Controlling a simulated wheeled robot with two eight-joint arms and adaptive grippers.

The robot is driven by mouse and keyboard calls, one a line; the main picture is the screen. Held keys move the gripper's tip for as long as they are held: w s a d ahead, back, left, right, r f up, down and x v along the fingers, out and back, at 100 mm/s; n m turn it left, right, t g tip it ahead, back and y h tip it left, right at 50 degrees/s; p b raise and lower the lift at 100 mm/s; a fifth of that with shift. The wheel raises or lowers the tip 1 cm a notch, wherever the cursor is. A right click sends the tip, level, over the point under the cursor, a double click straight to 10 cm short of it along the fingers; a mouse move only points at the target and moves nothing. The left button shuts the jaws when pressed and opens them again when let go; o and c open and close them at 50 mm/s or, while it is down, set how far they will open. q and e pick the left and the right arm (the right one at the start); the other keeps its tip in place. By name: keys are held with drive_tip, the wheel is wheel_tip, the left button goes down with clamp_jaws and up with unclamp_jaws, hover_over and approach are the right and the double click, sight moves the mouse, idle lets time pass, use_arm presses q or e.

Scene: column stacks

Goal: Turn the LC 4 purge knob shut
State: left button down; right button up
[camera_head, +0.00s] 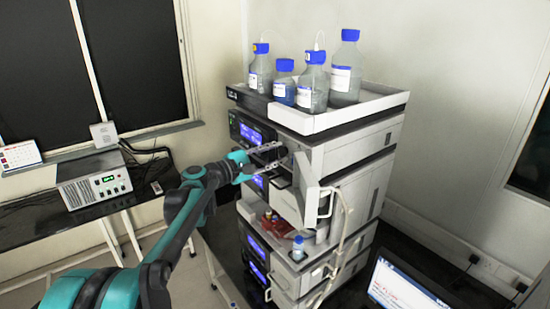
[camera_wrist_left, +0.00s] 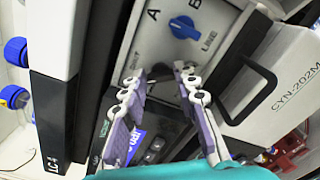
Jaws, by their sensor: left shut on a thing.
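A dark strip labelled LC-4 (camera_wrist_left: 50,130) is at the left there. My left gripper (camera_head: 272,157) reaches the front of the instrument stack (camera_head: 300,170) in the head view. The knob cannot be made out in the head view. My right gripper is not in view.
Several blue-capped bottles (camera_head: 315,84) stand in the tray (camera_head: 340,112) on top of the stack. A laptop (camera_head: 400,288) is at lower right. A grey box (camera_head: 93,187) sits on the left table.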

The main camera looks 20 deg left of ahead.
use_arm(q)
drive_tip(key=m+b, duration=0.1)
drive_tip(key=m, duration=0.2)
drive_tip(key=shift+f+m, duration=0.1)
drive_tip(key=shift+m, duration=0.2)
drive_tip(key=shift+d+m+b, duration=0.1)
drive_tip(key=shift+m+b, duration=0.25)
drive_tip(key=shift+m, duration=1.45)
drive_tip(key=c, duration=1.4)
unclamp_jaws()
drive_tip(key=shift+c, duration=0.2)
drive_tip(key=shift+s, duration=0.1)
drive_tip(key=v, duration=1.2)
drive_tip(key=shift+f, duration=0.1)
